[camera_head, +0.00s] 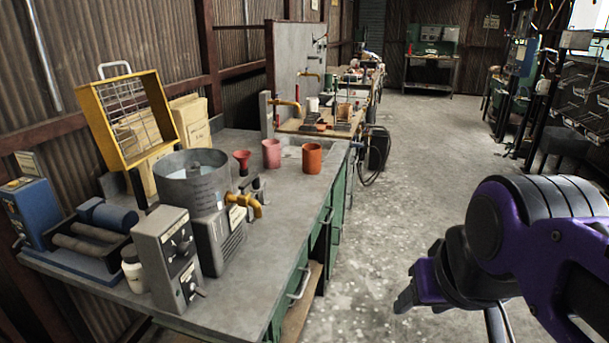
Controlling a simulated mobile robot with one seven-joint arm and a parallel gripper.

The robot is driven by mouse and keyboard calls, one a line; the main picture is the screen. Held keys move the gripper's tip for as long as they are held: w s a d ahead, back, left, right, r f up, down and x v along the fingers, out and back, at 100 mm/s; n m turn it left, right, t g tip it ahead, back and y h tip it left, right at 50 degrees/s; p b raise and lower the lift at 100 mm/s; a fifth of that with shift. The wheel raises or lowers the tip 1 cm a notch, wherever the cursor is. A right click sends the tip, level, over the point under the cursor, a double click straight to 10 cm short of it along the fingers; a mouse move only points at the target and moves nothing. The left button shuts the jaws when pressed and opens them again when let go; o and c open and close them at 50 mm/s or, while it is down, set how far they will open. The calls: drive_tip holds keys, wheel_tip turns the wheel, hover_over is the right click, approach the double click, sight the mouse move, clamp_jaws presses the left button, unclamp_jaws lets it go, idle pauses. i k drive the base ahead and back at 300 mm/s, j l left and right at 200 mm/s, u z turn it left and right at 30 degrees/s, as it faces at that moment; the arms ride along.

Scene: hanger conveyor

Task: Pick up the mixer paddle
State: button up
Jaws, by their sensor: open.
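I cannot pick out a mixer paddle in this view. A round grey metal pot (191,187) with a yellow spout stands on the left workbench, its inside pale and partly visible. My gripper (424,286), at the end of my purple and black arm at the lower right, is over the floor, to the right of the bench and apart from it. It is open, and nothing shows between its fingers, though part of it is hidden or cut off.
The workbench (250,245) also holds a grey control box (169,258), blue roller machine (95,235), yellow sieve frame (127,120), red funnel (242,162), pink cup (271,154) and orange cup (312,158). The concrete floor (430,150) is clear. Racks stand at the right.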

sight(256, 187)
drive_tip(key=i+l+z, duration=0.4)
drive_tip(key=l+z, duration=0.15)
drive_tip(key=l, duration=0.15)
drive_tip(key=i+l, duration=0.25)
drive_tip(key=i, duration=0.25)
drive_tip(key=i+l+z, duration=0.15)
drive_tip(key=i, duration=0.3)
drive_tip(key=i+u, duration=0.45)
drive_tip(key=i+l+u, duration=0.15)
drive_tip(key=i+u, duration=0.4)
drive_tip(key=u, duration=0.3)
drive_tip(key=i+u, duration=0.1)
drive_tip(key=u, duration=0.3)
drive_tip(key=i+u, duration=0.15)
drive_tip(key=u, duration=0.25)
drive_tip(key=i+j+u, duration=0.1)
drive_tip(key=u, duration=1.25)
drive_tip(key=k+j+u, duration=0.1)
drive_tip(key=j, duration=0.3)
drive_tip(key=k+j, duration=0.2)
drive_tip(key=j, duration=0.2)
drive_tip(key=k+j+u, duration=0.15)
drive_tip(key=j, duration=0.25)
drive_tip(key=i+l+z, duration=0.1)
drive_tip(key=l, duration=0.3)
drive_tip(key=i+l+z, duration=0.15)
drive_tip(key=i+l, duration=0.15)
